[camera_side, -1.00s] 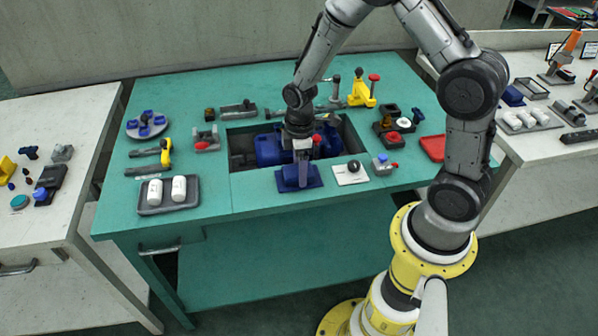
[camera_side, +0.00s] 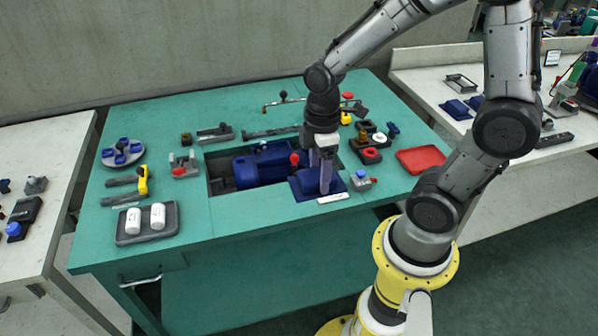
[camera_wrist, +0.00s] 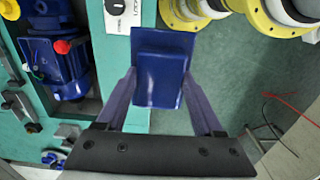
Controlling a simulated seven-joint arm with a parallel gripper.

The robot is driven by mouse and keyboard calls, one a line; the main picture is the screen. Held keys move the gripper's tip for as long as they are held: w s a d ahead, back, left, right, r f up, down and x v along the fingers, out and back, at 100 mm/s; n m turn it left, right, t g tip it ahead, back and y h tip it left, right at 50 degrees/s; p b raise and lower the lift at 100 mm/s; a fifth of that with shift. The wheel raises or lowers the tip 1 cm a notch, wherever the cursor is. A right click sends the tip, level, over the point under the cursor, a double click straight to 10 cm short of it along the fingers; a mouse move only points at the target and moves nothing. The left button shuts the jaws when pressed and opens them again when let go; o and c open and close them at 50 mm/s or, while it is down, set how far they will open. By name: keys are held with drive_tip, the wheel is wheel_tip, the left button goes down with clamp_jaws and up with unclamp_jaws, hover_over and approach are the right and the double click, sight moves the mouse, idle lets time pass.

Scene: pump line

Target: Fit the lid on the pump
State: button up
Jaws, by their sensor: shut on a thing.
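The lid (camera_side: 303,186) is a dark blue, flat-based piece. My gripper (camera_side: 322,182) is shut on it, and in the wrist view the lid (camera_wrist: 163,62) sits between the two fingers. In the side view it covers most of a white panel (camera_side: 334,198) at the right front of the bench opening. The pump (camera_side: 258,166), a blue motor-like body, lies in the opening to the left of the lid, and a red knob (camera_side: 294,159) shows at its right end. In the wrist view the pump (camera_wrist: 62,60) is left of the lid, clear of it.
A small grey block with a blue button (camera_side: 361,181) stands right of the lid. A red tray (camera_side: 421,160) lies further right. A grey tray with two white bottles (camera_side: 146,224) is at front left. Valves and a bent rod (camera_side: 318,99) stand at the back.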

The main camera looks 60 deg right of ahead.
drive_tip(key=shift+s+a+r, duration=0.1)
drive_tip(key=shift+s+r, duration=0.15)
drive_tip(key=shift+s, duration=0.4)
drive_tip(key=shift+s+a+r, duration=0.1)
drive_tip(key=shift+s+r, duration=0.15)
drive_tip(key=shift+s, duration=0.35)
drive_tip(key=shift+r, duration=0.3)
drive_tip(key=w+d+r+n, duration=0.1)
drive_tip(key=w+d+r, duration=0.2)
drive_tip(key=w, duration=0.6)
drive_tip(key=w+d+r, duration=0.2)
drive_tip(key=w+d, duration=0.2)
drive_tip(key=w, duration=0.4)
drive_tip(key=w+d+f, duration=0.2)
drive_tip(key=w+d, duration=0.3)
drive_tip(key=w, duration=0.1)
drive_tip(key=shift+m, duration=0.5)
drive_tip(key=shift+w+d+f, duration=0.2)
drive_tip(key=shift+d+f, duration=0.45)
drive_tip(key=shift+f, duration=1)
drive_tip(key=shift+w+d+f, duration=0.2)
drive_tip(key=shift+d+f, duration=0.5)
drive_tip(key=shift+f, duration=1)
drive_tip(key=shift+w+d+f, duration=0.2)
drive_tip(key=shift+d+f, duration=0.45)
drive_tip(key=shift+f, duration=1)
drive_tip(key=shift+f, duration=1.8)
drive_tip(key=o, duration=1.4)
